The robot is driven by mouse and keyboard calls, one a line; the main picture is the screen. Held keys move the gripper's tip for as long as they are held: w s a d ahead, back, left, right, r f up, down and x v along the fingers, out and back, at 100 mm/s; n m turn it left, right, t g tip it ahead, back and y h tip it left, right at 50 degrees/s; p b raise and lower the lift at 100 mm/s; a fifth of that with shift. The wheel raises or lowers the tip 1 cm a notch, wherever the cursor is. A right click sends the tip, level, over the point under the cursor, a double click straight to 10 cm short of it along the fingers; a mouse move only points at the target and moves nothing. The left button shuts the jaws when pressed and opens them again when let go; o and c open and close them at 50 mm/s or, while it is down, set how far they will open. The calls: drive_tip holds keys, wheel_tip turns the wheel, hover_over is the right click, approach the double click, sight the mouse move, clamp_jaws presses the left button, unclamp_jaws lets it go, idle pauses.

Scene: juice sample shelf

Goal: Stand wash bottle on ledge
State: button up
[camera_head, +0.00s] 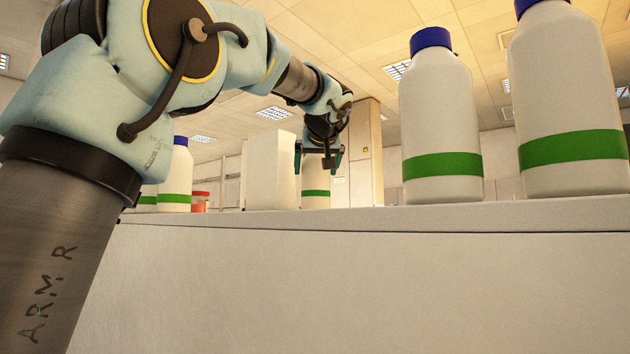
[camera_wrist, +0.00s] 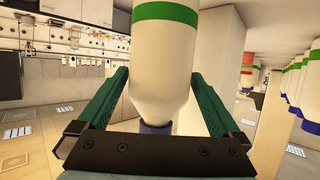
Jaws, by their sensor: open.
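A white bottle with a green band (camera_head: 316,188) stands upright on the pale ledge (camera_head: 420,215), below my gripper (camera_head: 318,166) in the head view. The wrist picture is upside down. There the same bottle (camera_wrist: 164,65) shows its green band at the top and its blue cap (camera_wrist: 157,129) at the bottom, close to the gripper's body. My gripper (camera_wrist: 160,76) is open, with one green finger on each side of the bottle. Whether a finger touches it cannot be told. The bottle's base is out of the wrist view.
Two large blue-capped bottles (camera_head: 441,125) (camera_head: 571,105) stand on the ledge at the right. A white block (camera_head: 270,172) stands just left of my gripper. More bottles (camera_head: 175,180) and a red container (camera_head: 200,202) are farther left. Ledge space shows right of the gripper.

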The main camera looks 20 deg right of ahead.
drive_tip(key=b+v, duration=0.2)
drive_tip(key=v, duration=0.6)
drive_tip(key=shift+s+b, duration=0.25)
drive_tip(key=shift+b, duration=0.05)
